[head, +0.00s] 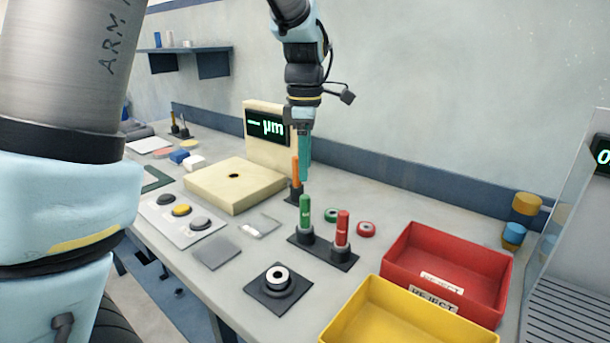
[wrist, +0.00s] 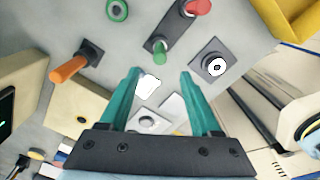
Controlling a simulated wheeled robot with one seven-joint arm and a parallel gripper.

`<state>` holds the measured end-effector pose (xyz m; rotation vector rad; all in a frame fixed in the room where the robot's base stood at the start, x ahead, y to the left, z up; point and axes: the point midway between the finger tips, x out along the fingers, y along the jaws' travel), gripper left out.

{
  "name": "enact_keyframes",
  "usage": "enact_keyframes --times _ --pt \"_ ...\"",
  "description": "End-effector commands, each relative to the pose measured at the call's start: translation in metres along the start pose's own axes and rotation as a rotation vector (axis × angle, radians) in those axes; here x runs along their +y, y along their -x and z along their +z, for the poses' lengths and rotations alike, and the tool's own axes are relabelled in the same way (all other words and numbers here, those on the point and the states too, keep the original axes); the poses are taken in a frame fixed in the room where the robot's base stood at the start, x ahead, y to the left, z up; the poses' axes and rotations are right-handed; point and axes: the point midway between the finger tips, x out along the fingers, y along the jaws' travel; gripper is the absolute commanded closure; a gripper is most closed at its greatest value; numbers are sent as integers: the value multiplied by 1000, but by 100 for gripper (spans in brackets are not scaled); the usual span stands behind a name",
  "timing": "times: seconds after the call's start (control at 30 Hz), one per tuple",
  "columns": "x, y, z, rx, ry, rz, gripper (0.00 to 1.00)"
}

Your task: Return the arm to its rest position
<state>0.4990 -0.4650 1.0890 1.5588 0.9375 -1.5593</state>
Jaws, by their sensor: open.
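My gripper (head: 305,178) hangs above the bench, its teal fingers pointing down, behind the green-handled gauge (head: 305,213) and beside the orange handle (head: 295,175). In the wrist view my gripper (wrist: 160,76) has its fingers spread apart with nothing held between them. The bench surface and a small pale block (wrist: 150,84) show through the gap, well below. The green gauge and the red-handled gauge (head: 342,228) stand upright in a dark holder. My fingers look clear of everything, though the exact gap to the orange handle cannot be judged.
A cream measuring stand (head: 235,188) with a lit display is left of my gripper. A red bin (head: 455,262) and a yellow bin (head: 400,318) are front right. A white ring (head: 278,274) sits on a dark post. Button panel (head: 187,220) lies left. Air above the bench is open.

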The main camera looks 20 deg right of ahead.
Motion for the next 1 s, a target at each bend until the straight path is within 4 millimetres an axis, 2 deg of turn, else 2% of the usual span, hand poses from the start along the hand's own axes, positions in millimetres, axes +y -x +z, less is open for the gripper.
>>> enact_keyframes --times 0.53,0.63,0.77,0.83,1.0 --pt "0 0 0 0 0 0 36" --pt "-1 -2 -10 -1 -19 2 36" --pt "-9 -12 -50 -8 -125 11 36" --pt "-19 -20 -81 -11 -222 24 36" --pt "-59 -43 -155 3 -513 58 36"
